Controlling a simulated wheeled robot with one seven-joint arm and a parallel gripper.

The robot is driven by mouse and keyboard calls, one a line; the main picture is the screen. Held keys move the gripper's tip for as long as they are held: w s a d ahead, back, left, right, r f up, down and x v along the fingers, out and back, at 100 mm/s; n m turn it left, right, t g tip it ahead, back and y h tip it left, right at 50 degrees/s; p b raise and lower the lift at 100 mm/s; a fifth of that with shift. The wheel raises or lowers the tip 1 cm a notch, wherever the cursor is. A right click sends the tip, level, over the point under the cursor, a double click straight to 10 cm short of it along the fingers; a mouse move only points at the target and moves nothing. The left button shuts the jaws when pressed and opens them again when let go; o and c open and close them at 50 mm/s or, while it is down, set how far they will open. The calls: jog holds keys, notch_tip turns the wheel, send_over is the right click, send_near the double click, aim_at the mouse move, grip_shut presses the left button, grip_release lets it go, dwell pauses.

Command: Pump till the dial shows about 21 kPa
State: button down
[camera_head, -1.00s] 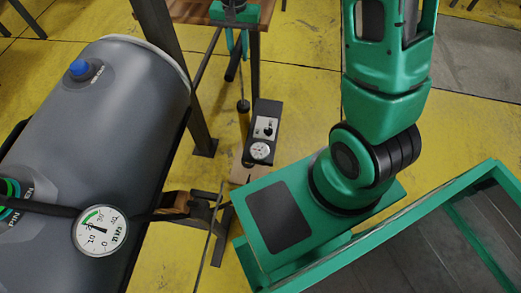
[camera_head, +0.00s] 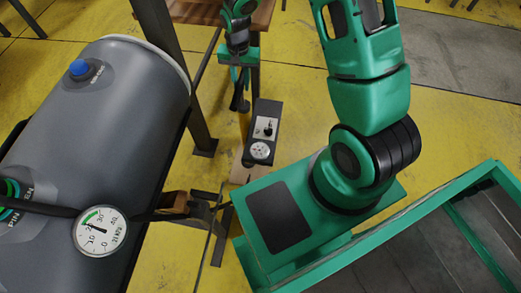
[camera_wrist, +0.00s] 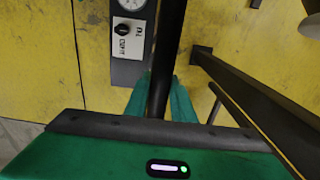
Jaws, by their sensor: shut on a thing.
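A round white dial (camera_head: 101,231) sits on the grey inflatable tube (camera_head: 100,130) at the left in the head view. Its black needle points left, near the 20 mark, close to the lower end of the green band; the exact value is hard to read. My gripper (camera_head: 240,78) is at the top middle, above the pump. In the wrist view my gripper (camera_wrist: 160,95) is shut on the pump's dark handle bar (camera_wrist: 168,50), which runs between the teal fingers. The pump body is mostly hidden in the head view.
A dark box (camera_head: 266,118) with a knob and a small gauge stands right of the pump; it also shows in the wrist view (camera_wrist: 129,45). A dark post (camera_head: 177,70) stands between tube and pump. Yellow floor surrounds them.

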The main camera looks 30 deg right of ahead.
notch_tip(320, 180, down, 7)
jog(key=shift+w+r, duration=0.1)
jog(key=shift+w, duration=0.1)
dwell(0.4)
jog(key=c, duration=1.4)
grip_release()
jog(key=shift+o, duration=0.2)
jog(key=shift+r, duration=3.5)
